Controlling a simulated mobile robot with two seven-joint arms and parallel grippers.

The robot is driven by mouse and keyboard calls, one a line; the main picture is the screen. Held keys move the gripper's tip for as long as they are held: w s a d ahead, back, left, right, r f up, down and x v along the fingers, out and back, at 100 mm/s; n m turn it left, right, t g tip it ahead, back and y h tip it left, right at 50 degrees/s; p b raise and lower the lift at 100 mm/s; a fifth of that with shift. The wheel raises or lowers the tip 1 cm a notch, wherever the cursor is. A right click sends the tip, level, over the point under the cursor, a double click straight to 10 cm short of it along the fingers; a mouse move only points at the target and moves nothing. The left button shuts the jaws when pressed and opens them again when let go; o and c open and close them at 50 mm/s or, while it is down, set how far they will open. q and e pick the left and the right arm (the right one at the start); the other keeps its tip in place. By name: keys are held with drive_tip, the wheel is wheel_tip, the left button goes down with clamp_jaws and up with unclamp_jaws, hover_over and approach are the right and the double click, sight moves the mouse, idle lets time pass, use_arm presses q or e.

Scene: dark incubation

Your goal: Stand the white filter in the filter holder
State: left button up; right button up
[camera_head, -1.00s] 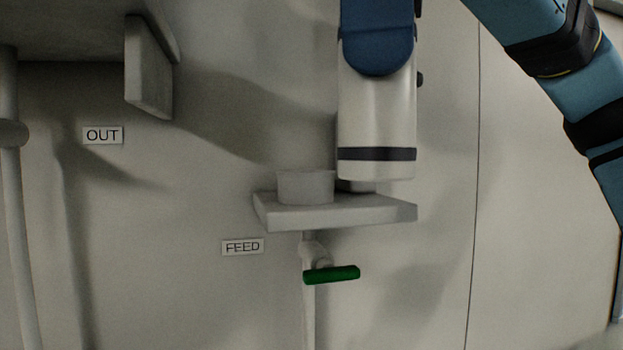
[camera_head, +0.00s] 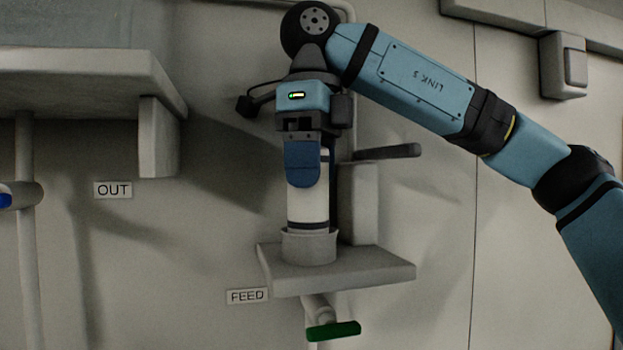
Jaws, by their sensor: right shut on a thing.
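The white filter (camera_head: 308,208) is an upright white cylinder with a dark band near its lower end. My right gripper (camera_head: 303,165) is above the shelf, pointing down, shut on the filter's upper part; its blue fingertip covers some of the filter. The filter holder (camera_head: 309,247) is a short grey cup on a small grey shelf (camera_head: 345,279). The filter's lower end is inside the cup's rim, with the dark band just above it. The rim hides the bottom, so I cannot tell whether it rests on the cup's floor. My left gripper is not in view.
A grey upright block (camera_head: 358,205) stands on the shelf right behind the filter, with a dark lever (camera_head: 390,152) above it. Below are a FEED label (camera_head: 247,296) and a green handle (camera_head: 333,331). An OUT label (camera_head: 113,190) and an overhanging ledge (camera_head: 85,82) are left.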

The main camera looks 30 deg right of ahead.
drive_tip(key=shift+w+d+f, duration=0.15)
drive_tip(key=shift+d+f, duration=0.05)
drive_tip(key=shift+f, duration=0.85)
drive_tip(key=shift+a, duration=0.15)
drive_tip(key=shift+s+f, duration=0.15)
drive_tip(key=shift+s, duration=0.05)
drive_tip(key=o, duration=1)
drive_tip(key=shift+w, duration=0.15)
drive_tip(key=shift+c, duration=0.2)
drive_tip(key=shift+r, duration=0.2)
wheel_tip(320, 180, up, 12)
drive_tip(key=shift+r, duration=0.1)
